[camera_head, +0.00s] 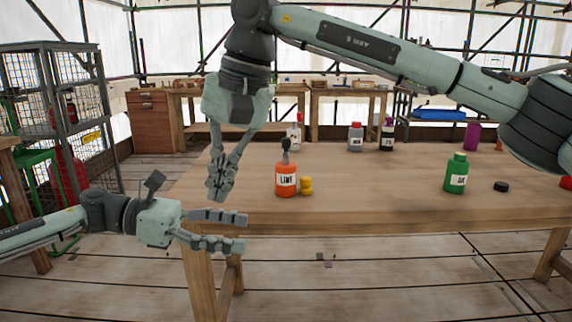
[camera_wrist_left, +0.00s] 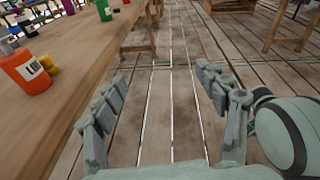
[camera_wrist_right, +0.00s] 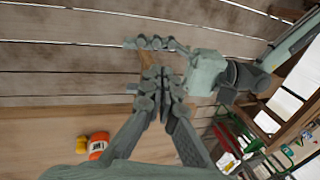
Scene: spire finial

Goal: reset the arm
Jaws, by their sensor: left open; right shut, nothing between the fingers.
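My right gripper (camera_head: 219,192) is shut and empty, pointing down over the left end of the wooden table (camera_head: 380,210), left of an orange bottle labelled "LIME" (camera_head: 286,184). In the right wrist view its fingers (camera_wrist_right: 160,78) are together. My left gripper (camera_head: 243,231) is open and empty, in front of the table's left front edge and lower than the right gripper. In the left wrist view its fingers (camera_wrist_left: 165,100) are wide apart above the plank floor. The orange bottle also shows in the left wrist view (camera_wrist_left: 28,72) and carries a dark fitting on top.
A yellow piece (camera_head: 306,186) stands beside the orange bottle. A green bottle (camera_head: 456,173) and a black cap (camera_head: 501,186) are on the right. Grey (camera_head: 356,137), dark (camera_head: 387,135) and white (camera_head: 295,134) bottles stand farther back. A wire-mesh cage (camera_head: 70,100) is at left.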

